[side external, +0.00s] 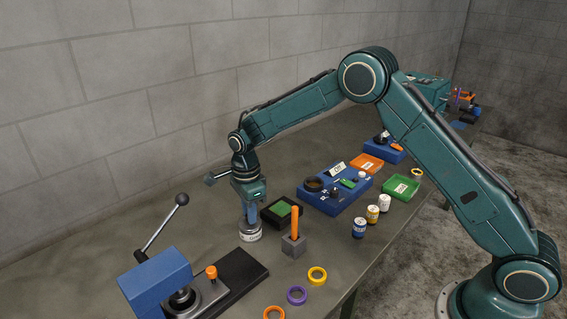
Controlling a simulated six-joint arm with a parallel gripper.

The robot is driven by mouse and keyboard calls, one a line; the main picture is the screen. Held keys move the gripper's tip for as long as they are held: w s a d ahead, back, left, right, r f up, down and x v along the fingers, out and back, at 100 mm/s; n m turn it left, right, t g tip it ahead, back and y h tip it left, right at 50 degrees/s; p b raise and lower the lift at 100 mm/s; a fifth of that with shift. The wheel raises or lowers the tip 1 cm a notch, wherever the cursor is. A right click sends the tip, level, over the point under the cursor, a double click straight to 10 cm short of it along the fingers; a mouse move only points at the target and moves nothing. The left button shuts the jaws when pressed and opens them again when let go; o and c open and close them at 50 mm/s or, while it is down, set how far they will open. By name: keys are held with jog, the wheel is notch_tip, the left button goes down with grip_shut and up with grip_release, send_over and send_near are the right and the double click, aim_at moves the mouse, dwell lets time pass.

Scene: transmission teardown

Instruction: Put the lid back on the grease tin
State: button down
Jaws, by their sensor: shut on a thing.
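The grease tin (250,235), a short silver-grey can with a pale label, stands upright on the bench at the centre left. My gripper (250,218) points straight down over it, with its blue fingers at the tin's top. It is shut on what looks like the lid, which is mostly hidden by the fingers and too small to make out. I cannot tell whether the lid touches the rim or sits level.
Close right are a black tray with a green pad (281,211) and a grey block with an orange-handled tool (294,244). A blue press with a lever (155,280) stands front left. Several coloured rings (297,295) lie in front. Small cans (359,228) stand further right.

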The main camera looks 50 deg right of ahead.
jog(key=c, duration=0.7)
grip_release()
jog(key=shift+c, duration=0.2)
jog(key=shift+r, duration=0.1)
jog(key=shift+r, duration=3.4)
grip_shut()
